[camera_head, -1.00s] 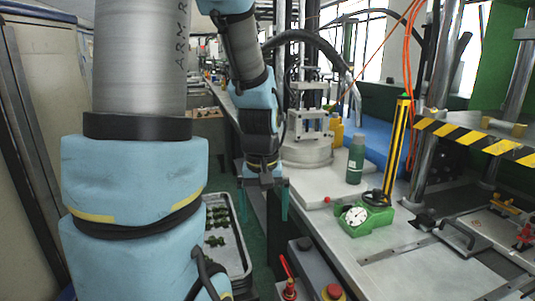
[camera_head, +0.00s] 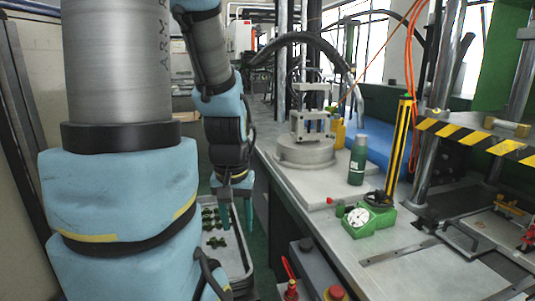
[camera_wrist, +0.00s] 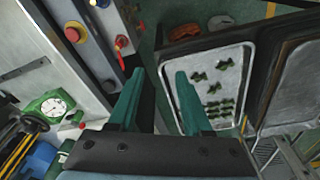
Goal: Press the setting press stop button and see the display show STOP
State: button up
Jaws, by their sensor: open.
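My gripper (camera_head: 237,222) hangs open and empty at the left of the bench, above a tray, its green fingers pointing down. In the wrist view its spread fingertips (camera_wrist: 159,76) have nothing between them. A red button (camera_head: 335,292) with a yellow base sits on a grey control box at the bottom of the head view. It also shows at the upper left of the wrist view (camera_wrist: 73,34), well apart from the fingers. I cannot tell from any label whether it is the stop button. No readable display shows in either view.
A red-handled lever (camera_head: 289,283) stands beside the button. A metal tray (camera_head: 248,262) with small green parts lies below my gripper. On the bench are a green bottle (camera_head: 357,160), a green dial gauge (camera_head: 371,219) and a round metal fixture (camera_head: 305,152). A striped press plate (camera_head: 480,137) is at right.

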grip_shut()
dwell(1.1)
